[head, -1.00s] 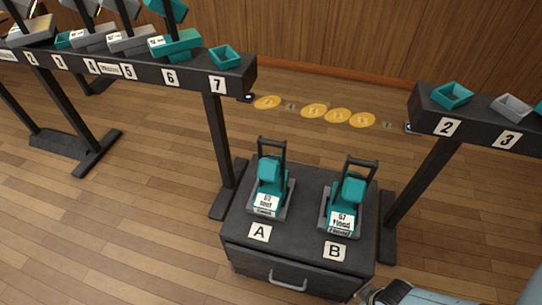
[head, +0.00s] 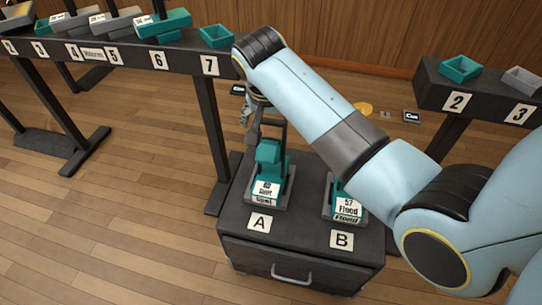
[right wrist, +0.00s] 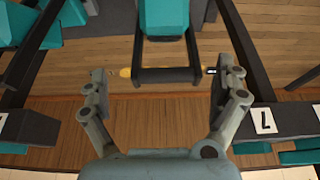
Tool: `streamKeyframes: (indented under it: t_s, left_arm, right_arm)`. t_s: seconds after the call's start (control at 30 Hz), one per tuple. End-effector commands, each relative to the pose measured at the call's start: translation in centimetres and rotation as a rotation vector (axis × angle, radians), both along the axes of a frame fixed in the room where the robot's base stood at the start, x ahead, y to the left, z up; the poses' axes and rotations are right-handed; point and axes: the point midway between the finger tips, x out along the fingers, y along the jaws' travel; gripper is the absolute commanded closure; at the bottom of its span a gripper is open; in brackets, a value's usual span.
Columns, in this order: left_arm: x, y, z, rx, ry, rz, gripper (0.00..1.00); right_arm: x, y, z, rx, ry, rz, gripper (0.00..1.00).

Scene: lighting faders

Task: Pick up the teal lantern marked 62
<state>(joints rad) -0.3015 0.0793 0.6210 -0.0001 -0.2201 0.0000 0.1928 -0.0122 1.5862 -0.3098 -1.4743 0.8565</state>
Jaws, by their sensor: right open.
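A teal lantern (head: 268,158) with a dark handle and a white label stands upright in a grey holder at A; its number is too small to read surely. A second teal lantern (head: 338,190), labelled 57 Flood, stands at B, mostly hidden behind my right arm. My right gripper (head: 252,128) is open and empty at the handle of lantern A. In the right wrist view, the open fingers (right wrist: 163,78) lie on either side of the dark handle bar (right wrist: 166,75), with the teal lantern body (right wrist: 164,14) beyond. Contact cannot be told. My left gripper is not in view.
Both lanterns stand on a dark cabinet (head: 300,240) with a drawer handle. A numbered dark rail (head: 185,62) with teal and grey trays runs at the left. Another rail (head: 485,105) is at the right.

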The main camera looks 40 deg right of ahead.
Motion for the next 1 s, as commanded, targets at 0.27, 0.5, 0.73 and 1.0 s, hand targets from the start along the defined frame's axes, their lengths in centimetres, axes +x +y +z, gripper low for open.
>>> streamKeyframes:
  t_s: [0.27, 0.5, 0.73, 1.0]
  left_arm:
    - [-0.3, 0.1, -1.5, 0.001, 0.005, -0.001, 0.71]
    - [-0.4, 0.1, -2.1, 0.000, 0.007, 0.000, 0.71]
    - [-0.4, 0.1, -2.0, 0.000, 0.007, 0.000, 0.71]
    - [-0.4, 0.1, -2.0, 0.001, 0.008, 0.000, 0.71]
  right_arm:
    - [1.7, -1.0, -3.2, -0.001, 0.003, 0.002, 0.02]
    - [2.2, -1.6, -5.0, 0.001, 0.001, 0.002, 0.02]
    - [2.2, -1.6, -4.9, 0.000, 0.000, 0.002, 0.08]
    - [2.2, -1.6, -4.9, 0.001, 0.001, 0.002, 0.44]
